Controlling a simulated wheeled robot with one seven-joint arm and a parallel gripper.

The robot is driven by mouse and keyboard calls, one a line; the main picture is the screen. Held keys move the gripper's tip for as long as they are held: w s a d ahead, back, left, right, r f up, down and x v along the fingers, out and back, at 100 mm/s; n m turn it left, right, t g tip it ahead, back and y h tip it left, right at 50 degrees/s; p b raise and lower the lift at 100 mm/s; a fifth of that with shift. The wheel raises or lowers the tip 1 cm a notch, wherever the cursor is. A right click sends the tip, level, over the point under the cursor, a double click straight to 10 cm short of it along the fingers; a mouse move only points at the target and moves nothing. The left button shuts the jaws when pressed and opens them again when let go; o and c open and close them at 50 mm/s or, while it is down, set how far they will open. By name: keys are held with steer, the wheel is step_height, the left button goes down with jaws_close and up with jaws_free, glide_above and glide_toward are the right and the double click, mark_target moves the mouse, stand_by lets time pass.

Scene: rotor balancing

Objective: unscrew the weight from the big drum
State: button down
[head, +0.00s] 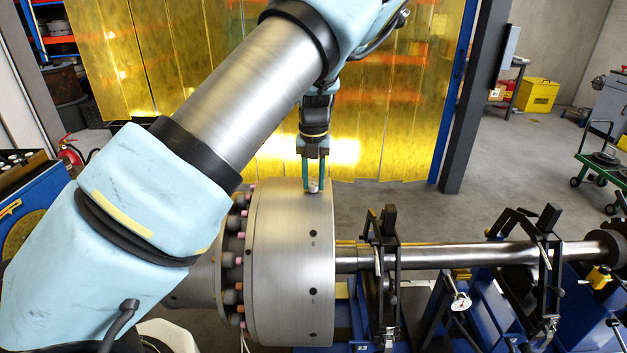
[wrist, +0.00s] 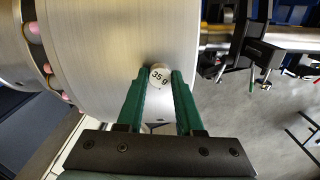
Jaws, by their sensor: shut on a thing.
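The big drum (head: 285,265) is a wide, brushed steel cylinder with a row of small dark holes along its side. It fills the upper middle of the wrist view (wrist: 110,45). The weight (wrist: 160,76) is a small, pale round piece marked "35 g", at the drum's surface. In the head view the weight (head: 313,187) shows at the top of the drum. My gripper (head: 313,186) points down from above, its green fingers on either side of the weight and shut on it. I cannot tell how far the weight sits in its hole.
A steel shaft (head: 450,255) runs right from the drum through black clamp stands (head: 385,275) on blue supports. A dial gauge (head: 461,301) stands by the shaft. Pink-tipped bolts (head: 240,258) ring the drum's left side. A yellow curtain (head: 400,120) hangs behind.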

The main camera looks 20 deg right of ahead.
steer(key=shift+n, duration=1.1)
steer(key=shift+a+f+n, duration=0.1)
steer(key=shift+n, duration=0.6)
steer(key=shift+a+f+n, duration=0.1)
steer(key=shift+n, duration=0.4)
steer(key=shift+r, duration=0.2)
steer(key=shift+c, duration=2.4)
jaws_free()
steer(key=shift+d, duration=0.2)
steer(key=shift+c, duration=0.6)
